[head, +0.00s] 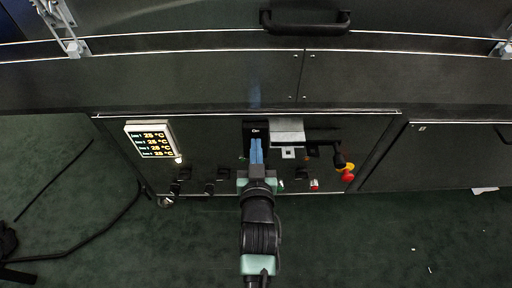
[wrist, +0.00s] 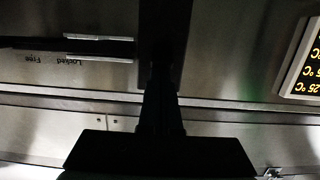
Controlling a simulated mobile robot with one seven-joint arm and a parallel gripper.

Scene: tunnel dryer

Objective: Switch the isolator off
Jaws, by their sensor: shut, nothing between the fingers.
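A black upright switch housing with a small white mark, apparently the isolator (head: 254,127), sits in the middle of the dark control panel. My gripper (head: 256,146) is shut and empty, its blue-grey fingers pointing at the lower part of this housing and covering it. I cannot tell whether they touch it. In the wrist view the black housing (wrist: 165,45) stands behind my dark gripper fingers (wrist: 160,100). The handle's position is hidden.
Left is a temperature display (head: 152,141) above several black knobs. A "Locked Free" label (wrist: 75,60) shows in the wrist view. The green floor has cables at left.

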